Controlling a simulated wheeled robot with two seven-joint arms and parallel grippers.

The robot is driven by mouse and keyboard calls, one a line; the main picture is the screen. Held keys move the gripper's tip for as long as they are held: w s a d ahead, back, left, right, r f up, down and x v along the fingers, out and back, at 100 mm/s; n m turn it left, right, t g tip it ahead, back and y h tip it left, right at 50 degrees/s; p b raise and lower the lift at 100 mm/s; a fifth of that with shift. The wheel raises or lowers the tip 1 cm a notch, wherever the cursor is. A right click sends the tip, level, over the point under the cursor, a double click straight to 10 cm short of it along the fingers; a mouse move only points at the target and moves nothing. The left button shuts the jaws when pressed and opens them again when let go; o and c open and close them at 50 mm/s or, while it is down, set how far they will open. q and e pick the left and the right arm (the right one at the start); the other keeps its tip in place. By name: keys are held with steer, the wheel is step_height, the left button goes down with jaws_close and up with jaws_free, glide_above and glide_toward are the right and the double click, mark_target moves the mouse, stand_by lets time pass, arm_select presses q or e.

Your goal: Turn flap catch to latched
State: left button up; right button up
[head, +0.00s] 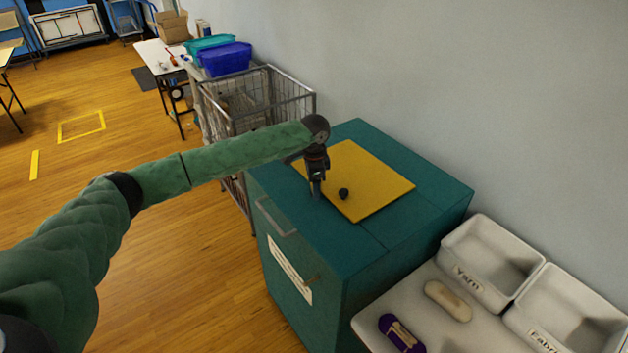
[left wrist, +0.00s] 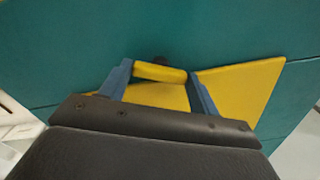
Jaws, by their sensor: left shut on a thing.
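A teal cabinet (head: 405,232) has a flat yellow flap (head: 375,185) on its top, which looks closed. A small dark round knob (head: 344,194) stands near the flap's front edge. My left gripper (head: 316,186) points down at the flap's left front edge, beside the knob. In the left wrist view its two blue-grey fingers (left wrist: 160,82) are shut on a short yellow bar, which appears to be the flap catch (left wrist: 160,72). The knob is partly hidden behind this bar. Whether the catch is latched cannot be told. My right gripper is not in view.
A wire cart (head: 290,92) stands behind the cabinet. On the right, a white table holds a Yarn bin (head: 478,283), a Fabric bin (head: 567,335), a cream skein (head: 448,300) and a purple skein (head: 400,335). A wall borders the cabinet's far side. Open floor lies left.

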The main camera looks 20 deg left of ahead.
arm_select(q)
steer(key=m+p, duration=0.1)
steer(key=m, duration=0.1)
steer(key=shift+r+m, duration=0.15)
steer(key=shift+m, duration=1.15)
steer(key=m+p, duration=0.1)
steer(key=m, duration=0.2)
steer(key=shift+m, duration=0.4)
steer(key=m, duration=0.3)
steer(key=shift+m, duration=0.6)
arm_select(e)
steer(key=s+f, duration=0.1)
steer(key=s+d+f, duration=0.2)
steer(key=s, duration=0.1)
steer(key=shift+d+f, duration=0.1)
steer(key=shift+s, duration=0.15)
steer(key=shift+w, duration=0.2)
arm_select(q)
steer(key=o, duration=1)
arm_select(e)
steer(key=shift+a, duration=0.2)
